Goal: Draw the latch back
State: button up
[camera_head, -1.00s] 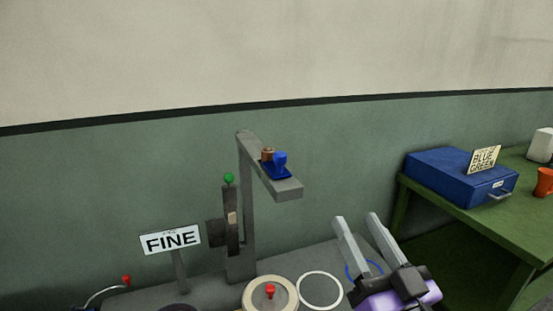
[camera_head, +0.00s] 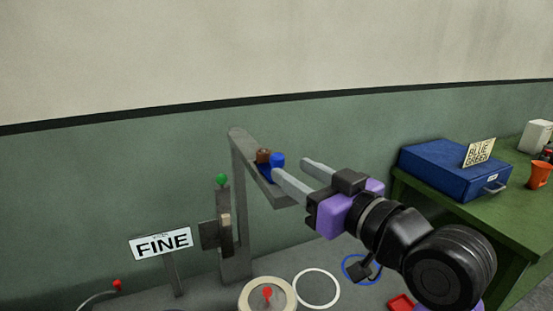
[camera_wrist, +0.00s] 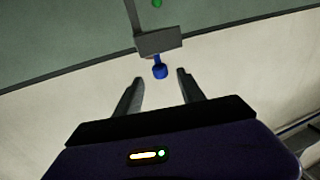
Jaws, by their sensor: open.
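A blue knob (camera_head: 277,159), which looks like the latch, sits on the flat grey arm (camera_head: 240,143) at the top of a grey post. A brown, copper-coloured round piece (camera_head: 263,155) is just behind it. My gripper (camera_head: 289,166) is open and empty, its two pale fingers reaching from the right toward the knob. In the wrist view the blue knob (camera_wrist: 160,72) shows in line with the gap between the fingertips (camera_wrist: 160,76), at about tip level. I cannot tell whether a finger touches it. One finger covers part of the grey arm in the head view.
A green knob (camera_head: 222,180) tops a grey bracket left of the post. A FINE sign (camera_head: 161,244) stands further left. Below are a round cream disc with a red knob (camera_head: 267,293) and a white ring (camera_head: 316,288). A blue box (camera_head: 446,169) sits on the green table (camera_head: 515,222).

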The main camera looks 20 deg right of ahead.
aim_at(282, 164)
jog(key=shift+p+x, duration=0.35)
jog(key=shift+x, duration=2.75)
grip_shut()
